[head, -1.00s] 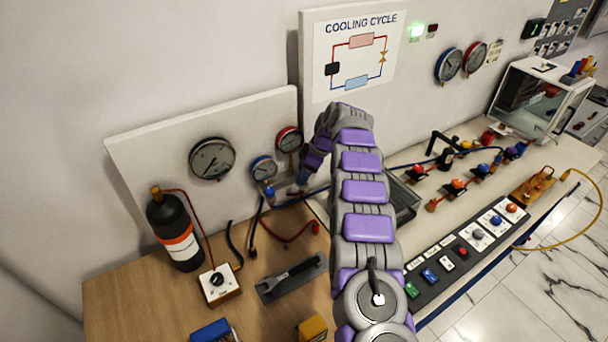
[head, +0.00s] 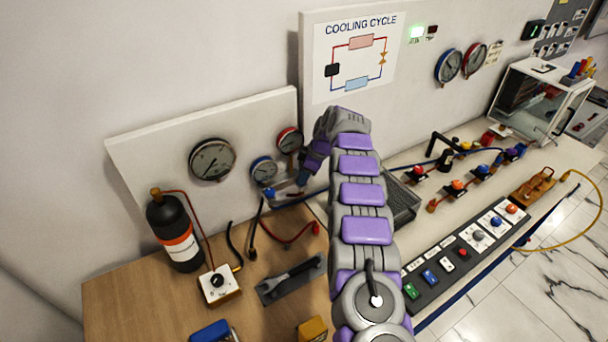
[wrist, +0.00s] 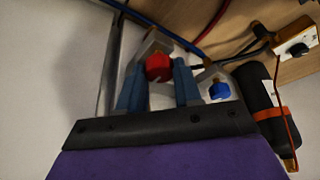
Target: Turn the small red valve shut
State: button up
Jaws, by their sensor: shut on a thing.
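The small red valve (wrist: 158,66) shows in the wrist view as a red knob on a grey manifold block. The two blue-grey fingers of my gripper (wrist: 159,84) stand on either side of the knob, shut on it. In the head view my gripper (head: 303,181) is at the manifold below the small gauges, and the red valve is mostly hidden there by the hand. A blue valve knob (wrist: 220,90) sits just right of the fingers in the wrist view; it also shows in the head view (head: 269,192).
A blue-rimmed gauge (head: 263,170) and a red-rimmed gauge (head: 289,140) hang on the panel close by. Hoses run around the manifold. A black bottle (head: 174,232) stands to the left, and a black tray (head: 402,201) is right of my arm.

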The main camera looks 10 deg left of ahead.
jog(key=shift+m, duration=0.3)
jog(key=shift+c, duration=0.2)
jog(key=shift+s+m+t, duration=0.1)
jog(key=shift+m+t, duration=0.4)
jog(key=shift+m, duration=0.5)
jog(key=shift+r+m+t+h+p, duration=0.15)
jog(key=shift+m+t+h+p, duration=0.25)
jog(key=shift+m+p, duration=0.6)
jog(key=m+h+p, duration=0.1)
jog(key=m+p, duration=0.1)
jog(key=m, duration=0.1)
jog(key=m+t+p, duration=0.1)
jog(key=m+p, duration=0.1)
jog(key=m, duration=0.1)
jog(key=shift+s+a+m+t+h, duration=0.1)
jog(key=shift+a+m+t+h, duration=0.05)
jog(key=shift+m+t+h, duration=0.2)
jog(key=m, duration=0.1)
jog(key=m+h, duration=0.1)
jog(key=m, duration=0.1)
jog(key=shift+a+f+t, duration=0.1)
jog(key=shift+f+t, duration=0.1)
jog(key=shift+t, duration=0.05)
jog(key=m+h+b, duration=0.1)
jog(key=m+b, duration=0.1)
jog(key=m, duration=0.1)
jog(key=shift+a+b, duration=0.1)
jog(key=shift+b, duration=0.25)
jog(key=shift+m+h, duration=0.25)
jog(key=shift+r, duration=0.1)
